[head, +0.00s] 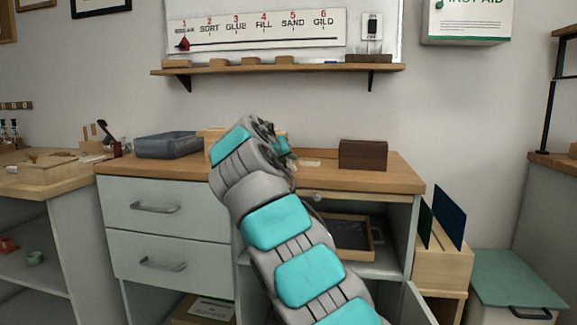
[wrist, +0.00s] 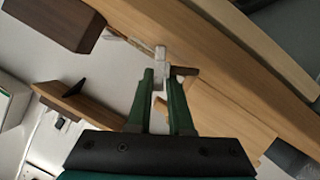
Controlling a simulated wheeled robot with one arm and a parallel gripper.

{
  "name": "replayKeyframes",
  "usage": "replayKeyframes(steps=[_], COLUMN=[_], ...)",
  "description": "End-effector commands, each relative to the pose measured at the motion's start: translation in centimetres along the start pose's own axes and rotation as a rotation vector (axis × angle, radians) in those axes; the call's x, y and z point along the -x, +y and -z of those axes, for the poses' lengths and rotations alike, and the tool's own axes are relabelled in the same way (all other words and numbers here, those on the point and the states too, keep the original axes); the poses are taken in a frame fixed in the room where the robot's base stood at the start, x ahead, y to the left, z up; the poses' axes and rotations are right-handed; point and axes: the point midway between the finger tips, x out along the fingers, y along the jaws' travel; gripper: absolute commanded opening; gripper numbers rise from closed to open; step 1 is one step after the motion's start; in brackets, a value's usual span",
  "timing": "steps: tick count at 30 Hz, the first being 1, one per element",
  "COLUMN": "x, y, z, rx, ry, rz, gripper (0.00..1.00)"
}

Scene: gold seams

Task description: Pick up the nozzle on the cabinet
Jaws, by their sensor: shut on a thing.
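The cabinet (head: 130,172) has a wooden top and pale drawers, and stands in the middle of the head view. My arm reaches over its top and mostly hides my gripper there. In the wrist view, the two green fingers of my gripper (wrist: 160,80) are closed on a small pale grey piece, which looks like the nozzle (wrist: 160,53). It sticks out past the fingertips, in front of the wooden top (wrist: 205,50). I cannot tell whether it touches the wood. The nozzle cannot be made out in the head view.
A dark brown box (head: 363,155) stands right of my arm on the cabinet, and a grey-blue tray (head: 168,146) stands left. A wall shelf (head: 300,69) hangs above. Below, an open compartment holds a tray (head: 350,235). A workbench (head: 45,190) stands at left.

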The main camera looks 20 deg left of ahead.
Motion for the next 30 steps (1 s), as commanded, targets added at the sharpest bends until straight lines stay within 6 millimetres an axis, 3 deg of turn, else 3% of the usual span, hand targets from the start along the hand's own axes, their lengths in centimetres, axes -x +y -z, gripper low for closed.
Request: replayKeyframes(steps=[15, 27, 30], x=[0.1, 1.4, 2.0], y=[0.1, 1.6, 1.7], z=[0.1, 3.3, 2.5], rx=[0.0, 0.0, -0.001], ry=[0.0, 0.0, 0.003], rz=[0.0, 0.003, -0.001], gripper=[0.0, 0.0, 0.0])
